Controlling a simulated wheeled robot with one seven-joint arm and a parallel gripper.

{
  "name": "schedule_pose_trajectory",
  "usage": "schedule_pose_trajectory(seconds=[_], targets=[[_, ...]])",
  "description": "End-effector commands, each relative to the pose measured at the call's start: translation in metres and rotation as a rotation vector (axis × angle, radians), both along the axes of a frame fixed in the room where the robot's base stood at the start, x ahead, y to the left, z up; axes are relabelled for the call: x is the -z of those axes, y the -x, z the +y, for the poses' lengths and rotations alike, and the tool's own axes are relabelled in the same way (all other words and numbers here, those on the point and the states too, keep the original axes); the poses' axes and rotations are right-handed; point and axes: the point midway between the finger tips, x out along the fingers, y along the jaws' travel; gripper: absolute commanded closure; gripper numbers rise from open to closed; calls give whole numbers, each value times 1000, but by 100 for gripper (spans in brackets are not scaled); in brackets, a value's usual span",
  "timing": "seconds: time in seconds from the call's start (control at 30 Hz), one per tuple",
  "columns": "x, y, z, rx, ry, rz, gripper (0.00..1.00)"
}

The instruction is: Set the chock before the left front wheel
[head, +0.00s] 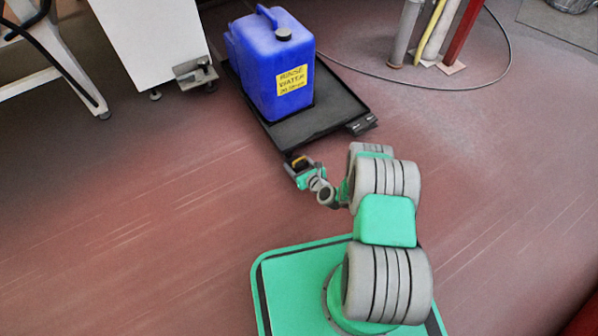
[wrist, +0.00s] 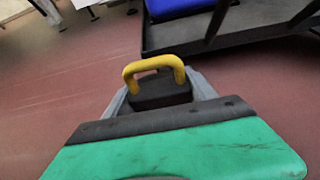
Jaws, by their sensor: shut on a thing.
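My gripper (head: 301,172) is shut on the chock, a dark block with a yellow loop handle, just off the near-left corner of the black dolly (head: 323,107). In the wrist view the chock (wrist: 160,88) sits between the fingers, its yellow handle standing up. The dolly's edge (wrist: 200,46) shows beyond it, with a gap of red floor between. I cannot tell whether the chock touches the floor. A blue jerrycan (head: 268,65) with a yellow rinse water label stands on the dolly. The left front wheel is not clearly visible.
A white cabinet (head: 150,38) with small feet and a white frame (head: 65,65) stand at the left. Several upright pipes (head: 432,35) and a dark cable (head: 420,80) lie at the upper right. The red floor left of my gripper is clear.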

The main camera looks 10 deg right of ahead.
Motion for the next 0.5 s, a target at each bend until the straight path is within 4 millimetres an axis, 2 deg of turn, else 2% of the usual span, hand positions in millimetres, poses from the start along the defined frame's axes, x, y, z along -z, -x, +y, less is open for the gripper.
schedule_pose_trajectory(seconds=[0.1, 0.2, 0.27, 0.5], targets=[[14, -8, -6, 1, 1, -2, 100], [34, -7, -6, 0, -1, -1, 100], [41, -8, -6, 0, 0, -1, 100], [39, -8, -6, 1, 0, -2, 100]])
